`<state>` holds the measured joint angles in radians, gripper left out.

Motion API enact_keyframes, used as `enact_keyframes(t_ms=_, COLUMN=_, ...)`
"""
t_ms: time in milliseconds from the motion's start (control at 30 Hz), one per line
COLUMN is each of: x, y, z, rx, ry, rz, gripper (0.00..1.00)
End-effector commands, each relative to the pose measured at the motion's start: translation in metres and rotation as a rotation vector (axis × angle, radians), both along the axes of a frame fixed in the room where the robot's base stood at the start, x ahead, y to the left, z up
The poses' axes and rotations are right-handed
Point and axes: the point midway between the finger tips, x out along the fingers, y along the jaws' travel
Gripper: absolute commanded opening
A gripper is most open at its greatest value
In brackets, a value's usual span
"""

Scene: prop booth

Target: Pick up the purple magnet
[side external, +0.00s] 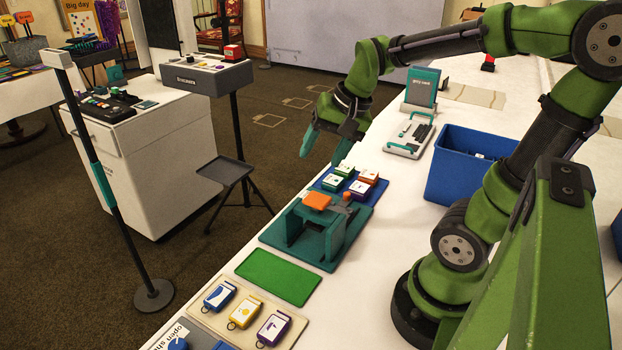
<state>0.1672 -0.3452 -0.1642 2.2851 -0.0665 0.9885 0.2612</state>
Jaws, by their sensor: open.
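My gripper (324,148) is open and empty, its two teal fingers pointing down above the far end of the white table. Below it, a blue tray (376,197) holds several small blocks with white tops: a green block (345,170), an orange-red block (368,177) and others. The block at the tray's near side (359,190) is too small for me to be sure of its colour. A purple-edged tag with a white face and a ring (273,329) lies on a beige board at the near end, far from my gripper. I cannot tell which piece is the purple magnet.
A teal fixture (341,236) with an orange top stands near the blue tray. A green mat (278,276) lies bare. Blue and yellow tags sit on the beige board (205,321). A blue bin (445,178) and a grey-white device (409,136) stand to the right.

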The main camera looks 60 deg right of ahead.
Motion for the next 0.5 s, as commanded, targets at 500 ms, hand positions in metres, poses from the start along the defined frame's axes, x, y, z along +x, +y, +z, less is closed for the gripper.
enact_keyframes(t_ms=500, x=-0.002, y=-0.2, z=-0.037, rx=0.332, ry=0.333, rz=-1.88, gripper=0.6)
